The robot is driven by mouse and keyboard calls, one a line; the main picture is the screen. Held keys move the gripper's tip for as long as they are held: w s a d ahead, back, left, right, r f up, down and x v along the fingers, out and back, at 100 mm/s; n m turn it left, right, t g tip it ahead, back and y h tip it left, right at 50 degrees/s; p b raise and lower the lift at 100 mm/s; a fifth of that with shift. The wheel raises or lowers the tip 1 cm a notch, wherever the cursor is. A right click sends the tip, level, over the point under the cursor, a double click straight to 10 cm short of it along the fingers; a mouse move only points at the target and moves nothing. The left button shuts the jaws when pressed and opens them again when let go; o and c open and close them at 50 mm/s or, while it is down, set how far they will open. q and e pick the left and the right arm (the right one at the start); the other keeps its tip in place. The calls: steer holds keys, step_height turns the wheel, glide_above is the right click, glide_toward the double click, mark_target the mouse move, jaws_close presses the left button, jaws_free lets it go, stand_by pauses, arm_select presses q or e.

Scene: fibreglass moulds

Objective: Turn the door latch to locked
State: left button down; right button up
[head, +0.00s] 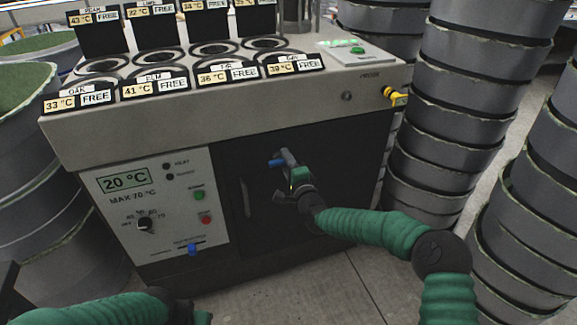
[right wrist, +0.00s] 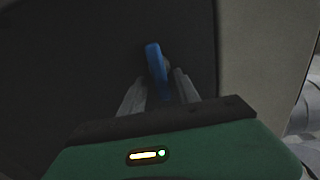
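The door latch (head: 276,162) is a small blue handle on the dark door (head: 330,215) of the grey machine. In the head view it looks roughly level. In the right wrist view the blue latch (right wrist: 154,62) stands nearly upright in the picture, leaning slightly. My right gripper (head: 287,157) is at the latch. Its two grey fingers (right wrist: 160,88) are apart, one on each side of the latch's lower part, with gaps showing. Contact cannot be made out. My left arm crosses the bottom left of the head view; only a bit of its gripper housing (head: 203,317) shows, fingers hidden.
The machine's control panel (head: 155,210) left of the door carries a 20 °C display, a knob, buttons and a blue slider (head: 192,249). Labelled wells line its top. A yellow probe (head: 395,96) sticks out at the right. Stacked grey tubs (head: 450,125) stand close on the right.

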steer(key=p+v, duration=0.3)
steer(key=v, duration=1.3)
steer(key=shift+s+d+p, duration=0.15)
steer(key=shift+s+p, duration=0.15)
steer(key=shift+s, duration=0.05)
